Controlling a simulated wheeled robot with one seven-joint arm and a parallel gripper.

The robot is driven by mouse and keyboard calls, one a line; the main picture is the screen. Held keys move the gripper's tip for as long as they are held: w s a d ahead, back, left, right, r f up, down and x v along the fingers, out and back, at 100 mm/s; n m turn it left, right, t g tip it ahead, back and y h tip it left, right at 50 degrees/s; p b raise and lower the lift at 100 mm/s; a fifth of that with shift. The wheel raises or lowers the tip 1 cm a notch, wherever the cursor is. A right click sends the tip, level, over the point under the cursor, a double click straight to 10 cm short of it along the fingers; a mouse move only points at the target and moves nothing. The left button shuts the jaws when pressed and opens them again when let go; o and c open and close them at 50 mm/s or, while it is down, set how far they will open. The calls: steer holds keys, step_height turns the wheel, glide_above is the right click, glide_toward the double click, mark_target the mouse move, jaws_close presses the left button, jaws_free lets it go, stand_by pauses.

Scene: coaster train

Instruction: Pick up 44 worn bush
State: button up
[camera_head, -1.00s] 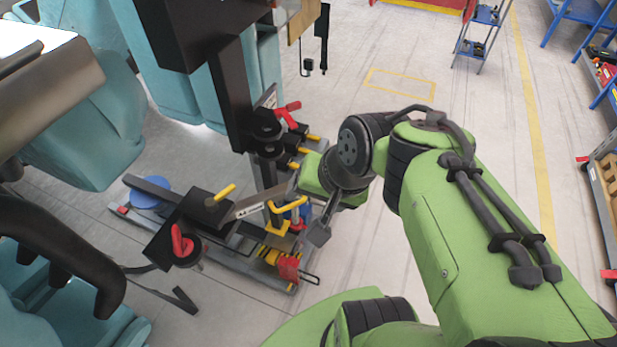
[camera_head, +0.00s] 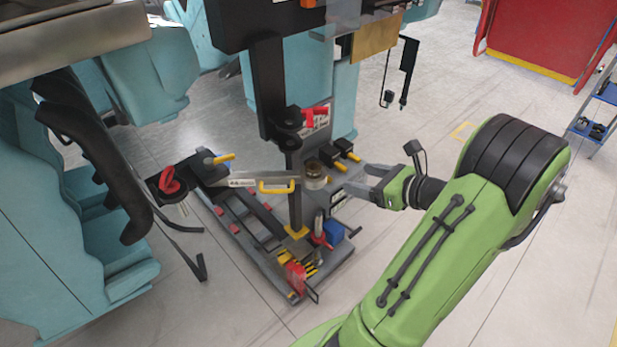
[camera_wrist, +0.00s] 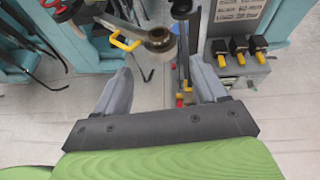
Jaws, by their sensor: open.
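A round, brownish metal bush with a dark hole, which looks like the worn bush (camera_head: 315,172), sits at the right end of a grey metal arm (camera_head: 262,179) above the cart. In the wrist view the bush (camera_wrist: 158,40) shows just beyond and between my finger tips. My gripper (camera_head: 359,181) is open and empty, to the right of the bush and apart from it, with its fingers pointing left towards it. Both fingers also show in the wrist view (camera_wrist: 160,66). I cannot read any number on the bush.
A yellow handle (camera_head: 277,187) is on the metal arm beside the bush. A dark upright post (camera_head: 269,90) stands behind. Yellow-tipped black blocks (camera_head: 346,150) lie close behind my fingers. A low grey cart (camera_head: 298,292) with tools is below.

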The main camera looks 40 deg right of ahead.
mark_target(318, 169)
steer(key=b+x, duration=0.1)
steer(key=x, duration=1.3)
steer(key=shift+a, duration=0.2)
steer(key=shift+s, duration=0.15)
steer(key=shift+c, duration=1.1)
steer(key=c, duration=1)
